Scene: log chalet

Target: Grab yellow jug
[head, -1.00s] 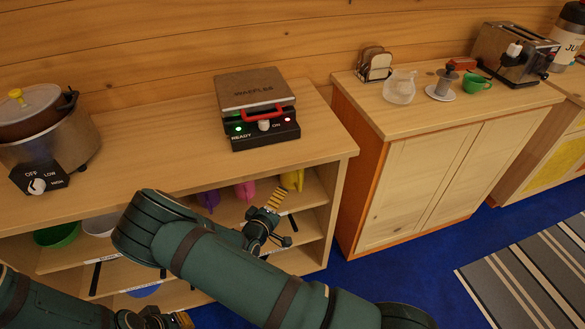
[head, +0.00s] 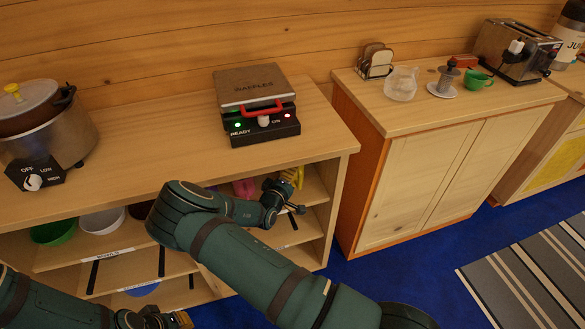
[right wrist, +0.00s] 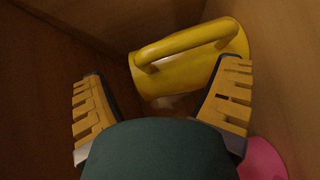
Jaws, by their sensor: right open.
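The jug is just beyond and between the fingertips, and nothing is held. In the head view a sliver of the jug (head: 299,177) shows on the upper shelf at the right end, behind my right gripper (head: 285,189). My left gripper (head: 178,319) shows only partly at the bottom edge; its jaws cannot be made out.
A pink jug (right wrist: 264,160) is close to the right finger; it also shows on the shelf (head: 244,187). The cabinet top (head: 180,150) overhangs the shelf, and wooden walls are close around the gripper. A waffle maker (head: 262,105) stands above. Bowls (head: 104,221) sit at left.

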